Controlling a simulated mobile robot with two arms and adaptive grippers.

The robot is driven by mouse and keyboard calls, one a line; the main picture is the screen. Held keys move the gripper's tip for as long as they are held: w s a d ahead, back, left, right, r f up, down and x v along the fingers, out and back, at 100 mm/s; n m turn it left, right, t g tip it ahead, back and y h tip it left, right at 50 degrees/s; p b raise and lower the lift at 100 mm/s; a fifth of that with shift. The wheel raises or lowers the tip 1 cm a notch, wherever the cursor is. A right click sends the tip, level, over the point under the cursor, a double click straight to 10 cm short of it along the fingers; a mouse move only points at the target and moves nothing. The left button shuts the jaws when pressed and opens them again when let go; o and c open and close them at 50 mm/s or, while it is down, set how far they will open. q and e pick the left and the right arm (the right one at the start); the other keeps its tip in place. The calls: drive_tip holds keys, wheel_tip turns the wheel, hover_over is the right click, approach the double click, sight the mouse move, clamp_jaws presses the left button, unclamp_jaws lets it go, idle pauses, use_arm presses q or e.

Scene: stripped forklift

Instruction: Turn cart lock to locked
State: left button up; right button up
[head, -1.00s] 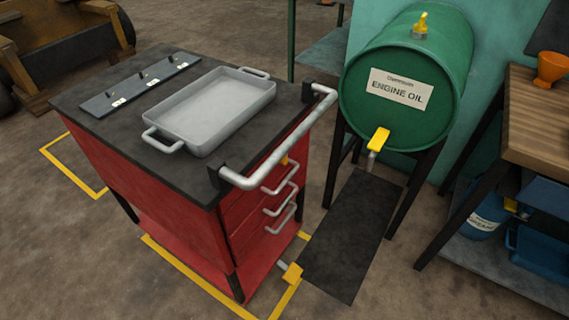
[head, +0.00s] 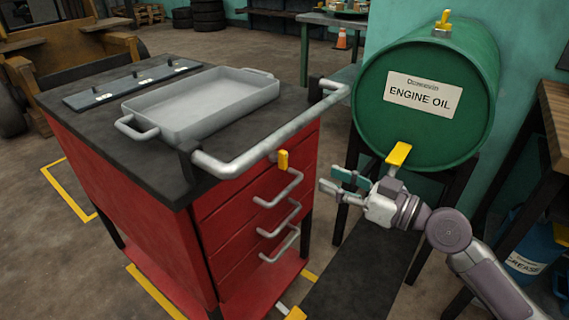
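The red cart (head: 150,221) with a dark top stands at left centre. A small yellow tab (head: 283,159), perhaps the cart lock, sits on the cart's front face near the top drawer, under the rail handle. A second yellow piece, a pedal-like part (head: 296,313), shows low at the cart's foot, cut by the picture's bottom edge. I cannot tell from labels which is the lock. My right gripper (head: 331,181) is open and empty, to the right of the drawers and apart from the cart, in front of the oil drum. My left gripper is not in view.
A green engine oil drum (head: 425,100) with a yellow tap (head: 399,153) stands behind my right gripper. A grey tray (head: 205,101) lies on the cart. The rail handle (head: 275,138) and drawer handles (head: 279,190) stick out. A wooden bench (head: 556,112) is at right.

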sight(287, 160)
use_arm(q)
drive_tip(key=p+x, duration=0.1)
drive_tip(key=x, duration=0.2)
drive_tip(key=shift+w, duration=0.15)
use_arm(e)
drive_tip(key=x, duration=1.3)
drive_tip(key=shift+c, duration=0.2)
clamp_jaws()
